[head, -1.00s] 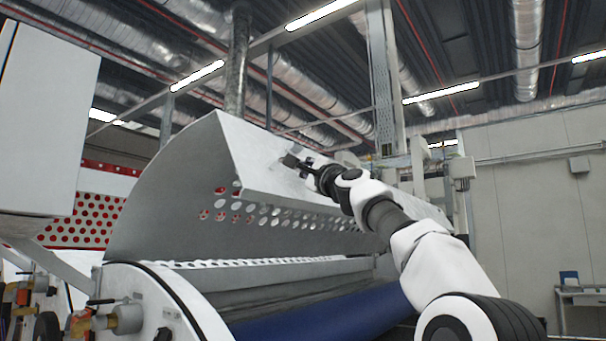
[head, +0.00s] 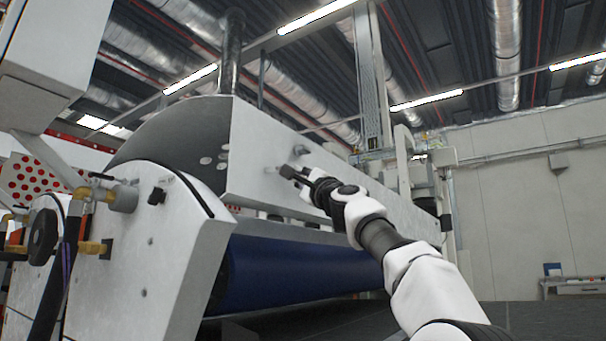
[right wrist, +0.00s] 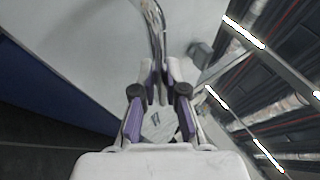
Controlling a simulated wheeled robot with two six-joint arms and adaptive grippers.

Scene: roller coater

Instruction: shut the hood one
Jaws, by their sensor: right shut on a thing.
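The hood (head: 255,155) is a pale metal cover with a curved side and a flat front panel, low over the roller machine in the head view. Its front panel hangs just above the blue roller (head: 290,272). My right gripper (head: 288,173) is at the front panel, shut on the hood handle, which is small and partly hidden here. In the right wrist view, the purple-padded fingers (right wrist: 157,82) close around the handle (right wrist: 155,22) beside the pale panel. My left gripper is not in view.
The machine's white side housing (head: 150,245) with brass fittings stands at the left. A white box (head: 50,60) hangs at the upper left. A metal column (head: 372,80) rises behind the hood. The floor at the right is clear.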

